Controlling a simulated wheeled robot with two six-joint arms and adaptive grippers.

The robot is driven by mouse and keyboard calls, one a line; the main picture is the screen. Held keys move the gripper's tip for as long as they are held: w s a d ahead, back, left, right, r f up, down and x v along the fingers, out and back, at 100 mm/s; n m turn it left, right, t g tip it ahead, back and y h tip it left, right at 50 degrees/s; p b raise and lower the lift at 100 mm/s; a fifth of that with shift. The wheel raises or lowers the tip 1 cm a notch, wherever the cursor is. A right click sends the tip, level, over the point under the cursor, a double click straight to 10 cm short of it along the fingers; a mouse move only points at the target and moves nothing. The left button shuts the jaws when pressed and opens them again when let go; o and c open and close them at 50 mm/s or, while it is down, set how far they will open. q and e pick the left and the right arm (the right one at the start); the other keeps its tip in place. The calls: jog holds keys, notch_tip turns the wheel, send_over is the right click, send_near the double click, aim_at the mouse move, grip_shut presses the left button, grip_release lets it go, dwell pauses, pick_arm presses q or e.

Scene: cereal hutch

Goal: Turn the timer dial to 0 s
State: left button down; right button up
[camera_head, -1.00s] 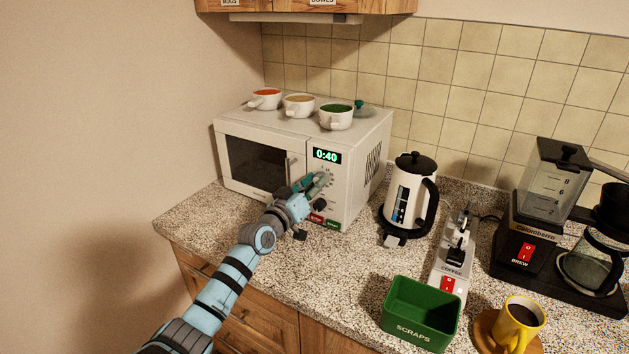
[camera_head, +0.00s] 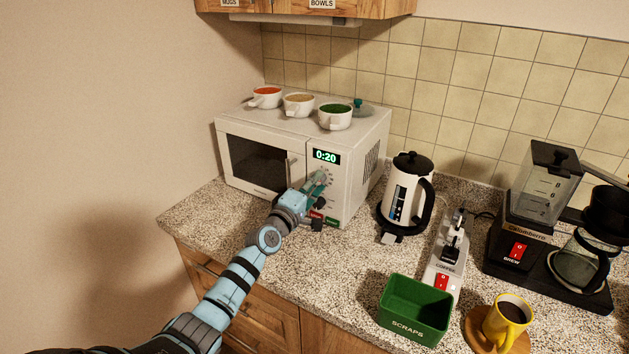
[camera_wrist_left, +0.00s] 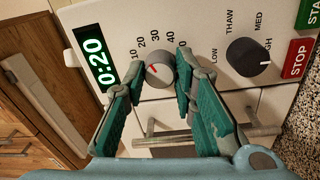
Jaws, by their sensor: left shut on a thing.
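The white microwave (camera_head: 262,157) stands at the back left of the counter, and its green display (camera_head: 326,157) reads 0:20. In the left wrist view the display (camera_wrist_left: 94,60) also reads 0:20. The grey timer dial (camera_wrist_left: 160,72) has a red pointer mark directed toward the 10 and 20 side of its scale. My left gripper (camera_wrist_left: 160,66) has its teal fingers on either side of the dial, shut on it. In the head view my left gripper (camera_head: 316,184) hides most of the dial. My right gripper is not in view.
A second, dark dial (camera_wrist_left: 247,57) and the red STOP button (camera_wrist_left: 297,58) sit beside the timer dial. Several bowls stand on the microwave. A kettle (camera_head: 405,195), green scraps bin (camera_head: 415,325), yellow mug (camera_head: 506,325) and coffee maker (camera_head: 525,228) stand to the right.

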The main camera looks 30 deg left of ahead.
pick_arm(q)
jog(key=n+p, duration=0.2)
jog(key=n, duration=0.4)
jog(key=n+p, duration=0.2)
jog(key=n, duration=0.5)
jog(key=shift+n+g+y, duration=0.3)
dwell(0.3)
jog(key=c, duration=1.3)
grip_release()
